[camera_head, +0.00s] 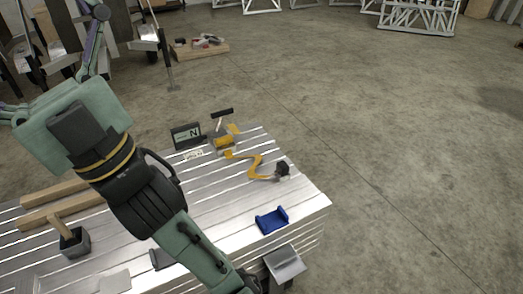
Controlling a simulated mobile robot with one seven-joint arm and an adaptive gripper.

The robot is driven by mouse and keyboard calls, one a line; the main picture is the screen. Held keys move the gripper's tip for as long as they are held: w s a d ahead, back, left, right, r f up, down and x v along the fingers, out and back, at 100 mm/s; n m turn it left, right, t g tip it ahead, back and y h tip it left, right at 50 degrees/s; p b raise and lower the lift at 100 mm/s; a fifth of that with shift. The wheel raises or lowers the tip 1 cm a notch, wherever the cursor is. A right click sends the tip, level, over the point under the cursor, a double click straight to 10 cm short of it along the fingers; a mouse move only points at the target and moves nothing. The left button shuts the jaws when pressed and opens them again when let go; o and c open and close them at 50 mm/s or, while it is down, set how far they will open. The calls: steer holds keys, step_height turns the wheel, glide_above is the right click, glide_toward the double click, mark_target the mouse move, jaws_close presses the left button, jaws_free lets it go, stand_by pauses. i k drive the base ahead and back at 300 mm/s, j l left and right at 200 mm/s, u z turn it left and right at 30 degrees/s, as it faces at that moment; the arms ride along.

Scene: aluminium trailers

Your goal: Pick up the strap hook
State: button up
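A yellow strap (257,166) lies in a loose zigzag on the slatted metal table. A dark hook (282,168) is at its right end, near the table's right edge. The strap's other end runs toward a yellow and grey ratchet-like piece (223,140) near the back edge. My green and black arm crosses the left and front of the table. I cannot make out my gripper's fingers anywhere in this view, and nothing is seen touching the hook.
On the table (221,185) are a blue bracket (271,220), a small display marked N (186,135), wooden bars (58,190) and a grey container (74,243). A wooden tray (198,47) sits on the floor behind. The concrete floor at right is clear.

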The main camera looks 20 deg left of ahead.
mark_target(283, 168)
steer(key=i+l+u, duration=0.3)
steer(key=l, duration=0.3)
steer(key=i+l+u, duration=0.15)
steer(key=l, duration=0.2)
steer(key=i+l+u, duration=0.15)
steer(key=l, duration=0.2)
